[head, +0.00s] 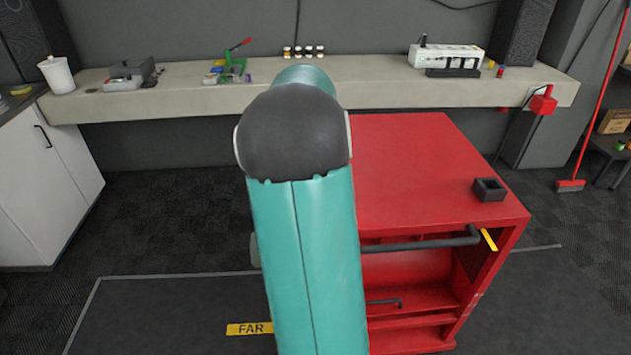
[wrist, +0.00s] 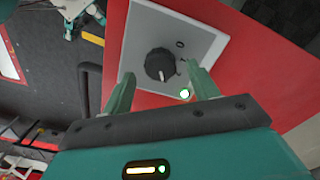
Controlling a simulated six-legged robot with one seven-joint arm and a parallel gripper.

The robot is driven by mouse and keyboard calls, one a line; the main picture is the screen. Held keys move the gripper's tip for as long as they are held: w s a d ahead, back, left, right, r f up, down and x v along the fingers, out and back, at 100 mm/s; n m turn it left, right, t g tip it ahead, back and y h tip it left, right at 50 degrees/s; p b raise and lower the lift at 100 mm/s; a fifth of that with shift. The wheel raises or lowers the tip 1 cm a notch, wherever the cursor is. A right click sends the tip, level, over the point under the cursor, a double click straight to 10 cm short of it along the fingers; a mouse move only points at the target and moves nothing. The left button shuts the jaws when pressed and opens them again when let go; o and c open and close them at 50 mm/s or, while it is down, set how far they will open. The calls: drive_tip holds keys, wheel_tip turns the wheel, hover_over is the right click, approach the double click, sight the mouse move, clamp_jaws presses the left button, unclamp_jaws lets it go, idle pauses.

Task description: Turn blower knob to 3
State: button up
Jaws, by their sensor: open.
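The blower knob (wrist: 159,64) is a round black dial with a light pointer line, in the wrist view. It sits on a light grey square plate (wrist: 200,40) fixed to a red surface. My gripper (wrist: 161,82) is open, with one green finger on each side below the knob. The fingertips are close to the knob, and I cannot tell whether they touch it. A green light shows by the right finger. In the head view my arm hides the gripper and knob.
A red cabinet (head: 410,165) with a dark handle bar (head: 420,243) and open shelves stands right of my arm. A small black box (head: 489,189) sits on its top. A long bench (head: 380,85) with small items runs along the back wall. Floor at left is clear.

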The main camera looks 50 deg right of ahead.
wheel_tip(320, 180, up, 12)
drive_tip(key=shift+f, duration=0.15)
idle(0.7)
